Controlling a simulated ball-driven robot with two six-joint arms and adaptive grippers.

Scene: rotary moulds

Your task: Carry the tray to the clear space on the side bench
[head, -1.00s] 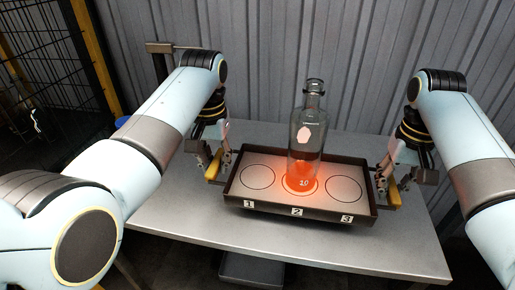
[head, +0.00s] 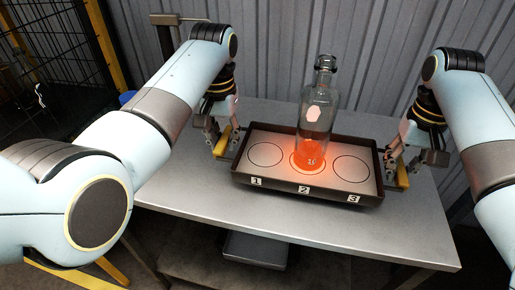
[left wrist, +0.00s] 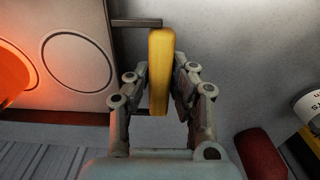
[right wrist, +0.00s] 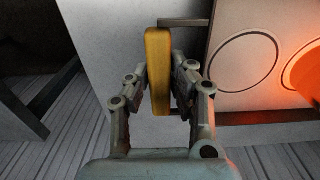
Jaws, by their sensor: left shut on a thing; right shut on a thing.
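The shallow dark-rimmed tray (head: 280,189) is over the grey metal bench (head: 200,200); I cannot tell whether it touches the top. Its pale floor has three ringed places, numbered 1, 2 and 3. A clear bottle (head: 318,115) with a glowing orange base stands upright on the middle place. My left gripper (head: 219,147) is shut on the tray's left yellow handle (left wrist: 161,70). My right gripper (head: 404,175) is shut on the right yellow handle (right wrist: 158,70). Each wrist view shows the handle between the fingers and part of the tray beside it.
The bench's front and left are bare in the head view. A corrugated metal wall (head: 270,40) stands behind it. A black mesh fence (head: 55,50) with a yellow post is at the left. A dark red object (left wrist: 262,155) and a white lettered one (left wrist: 308,104) show in the left wrist view.

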